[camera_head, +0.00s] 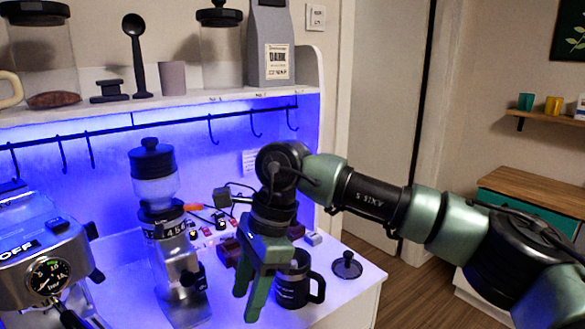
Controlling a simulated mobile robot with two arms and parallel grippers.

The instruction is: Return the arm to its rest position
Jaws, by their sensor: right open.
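My right arm comes in from the right edge and reaches over the lower counter. Its green right gripper (256,293) points down, open, with no object visible between its fingers. A dark mug (297,285) stands on the counter just right of the fingers, partly hidden behind the gripper. I cannot tell whether the fingers touch it. My left gripper does not show.
A coffee grinder (173,250) stands left of the gripper, and an espresso machine (42,262) is at the far left. A round black lid (347,266) lies near the right counter edge. A shelf (130,108) with hooks runs above. Open floor (405,285) lies right.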

